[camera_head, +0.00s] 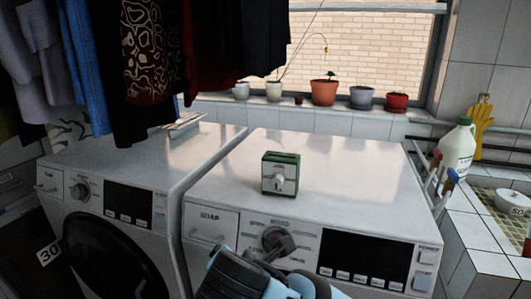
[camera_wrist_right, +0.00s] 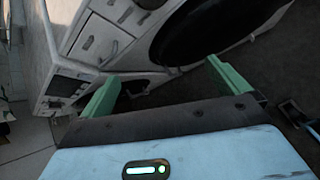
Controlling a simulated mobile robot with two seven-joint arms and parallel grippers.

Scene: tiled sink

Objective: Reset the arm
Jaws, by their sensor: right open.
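My right gripper (camera_wrist_right: 163,72) shows in the right wrist view with its two green fingers spread wide apart. Nothing is between the fingers. Beyond them are the front of a white washing machine (camera_wrist_right: 92,40) and its dark round door, seen tilted. In the head view a light-blue and black part of my arm is at the bottom middle, in front of the right washing machine (camera_head: 330,170). No fingers show in that view. My left gripper is not in view.
A green timer-like box (camera_head: 281,172) stands on the right machine. The left machine (camera_head: 130,165) is beside it, under hanging clothes (camera_head: 150,60). Flower pots (camera_head: 324,92) line the sill. A white jug (camera_head: 457,150) stands near the tiled sink at right.

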